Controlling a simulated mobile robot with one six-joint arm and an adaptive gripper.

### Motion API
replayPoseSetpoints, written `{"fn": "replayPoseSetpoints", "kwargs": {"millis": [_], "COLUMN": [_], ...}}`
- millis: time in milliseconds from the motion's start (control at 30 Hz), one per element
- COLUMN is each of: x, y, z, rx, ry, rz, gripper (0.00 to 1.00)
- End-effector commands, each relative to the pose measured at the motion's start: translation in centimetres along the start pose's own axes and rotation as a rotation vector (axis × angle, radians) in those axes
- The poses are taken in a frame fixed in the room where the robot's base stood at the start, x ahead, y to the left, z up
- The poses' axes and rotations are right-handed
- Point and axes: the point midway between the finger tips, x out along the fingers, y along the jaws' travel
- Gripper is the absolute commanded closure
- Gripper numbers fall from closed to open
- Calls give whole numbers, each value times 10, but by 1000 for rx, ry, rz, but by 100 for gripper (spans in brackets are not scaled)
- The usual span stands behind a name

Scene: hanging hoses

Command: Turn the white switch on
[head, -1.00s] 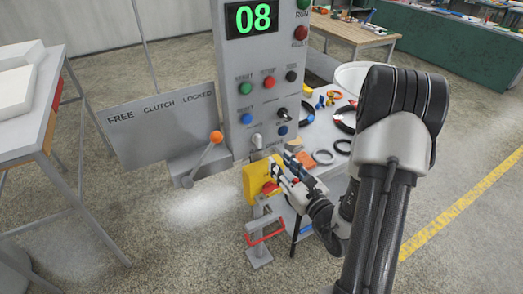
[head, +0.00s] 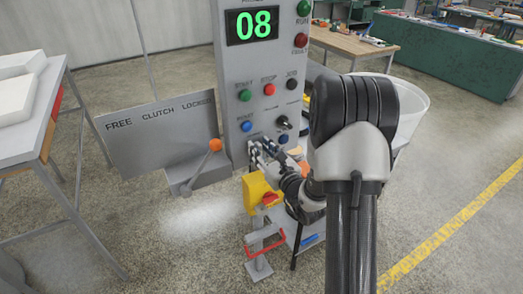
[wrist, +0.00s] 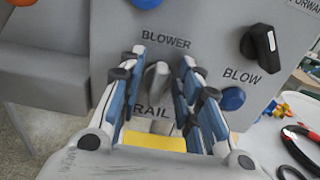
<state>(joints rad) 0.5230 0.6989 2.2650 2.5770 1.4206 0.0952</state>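A pale grey-white toggle switch (wrist: 157,80) stands on the grey panel under the label BLOWER, with letters reading RAIL below it. In the wrist view my gripper (wrist: 168,62) is open, with its blue-and-grey fingers on either side of the switch. Gaps show between the switch and both fingers, so it is not gripped. In the head view my gripper (head: 258,152) is at the lower part of the panel (head: 232,60) and hides the switch.
A black knob with a white mark (wrist: 262,42) and a blue button (wrist: 232,98) sit right of the switch. An orange-tipped lever (head: 215,145) is to the left. A yellow box with a red knob (head: 258,195) is below. A white bin (head: 412,100) stands at right.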

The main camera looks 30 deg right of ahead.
Motion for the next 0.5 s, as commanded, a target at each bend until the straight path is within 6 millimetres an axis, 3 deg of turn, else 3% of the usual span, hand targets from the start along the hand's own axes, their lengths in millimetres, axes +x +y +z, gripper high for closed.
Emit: {"fn": "replayPoseSetpoints", "kwargs": {"millis": [500], "x": [0], "y": [0], "z": [0], "rx": [0], "ry": [0], "rz": [0], "gripper": [99]}}
